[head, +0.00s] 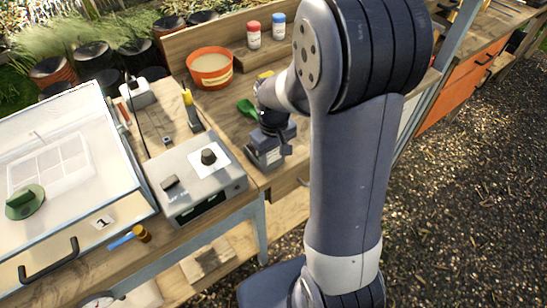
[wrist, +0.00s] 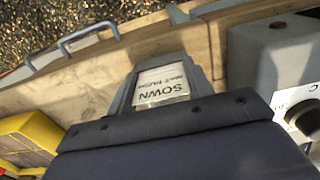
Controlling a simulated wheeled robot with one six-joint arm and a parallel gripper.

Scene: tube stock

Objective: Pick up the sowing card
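The sowing card (wrist: 163,84) shows in the wrist view as a small pale card with upside-down lettering that reads "SOWN". It lies just beyond the dark edge of my gripper's body, framed by grey parts at its left and right. My gripper (head: 268,158) is low over the front of the wooden bench in the head view, beside the grey control box. I cannot tell whether its fingers touch the card or stand apart around it. The card cannot be made out in the head view, and the gripper body hides its near part in the wrist view.
The grey control box (head: 199,177) with a black knob stands left of the gripper. A green scoop (head: 246,108), an orange pot (head: 210,67) and two capped bottles (head: 253,35) (head: 279,26) are behind. A white propagator (head: 70,170) fills the left. A yellow object (wrist: 28,138) is near the gripper.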

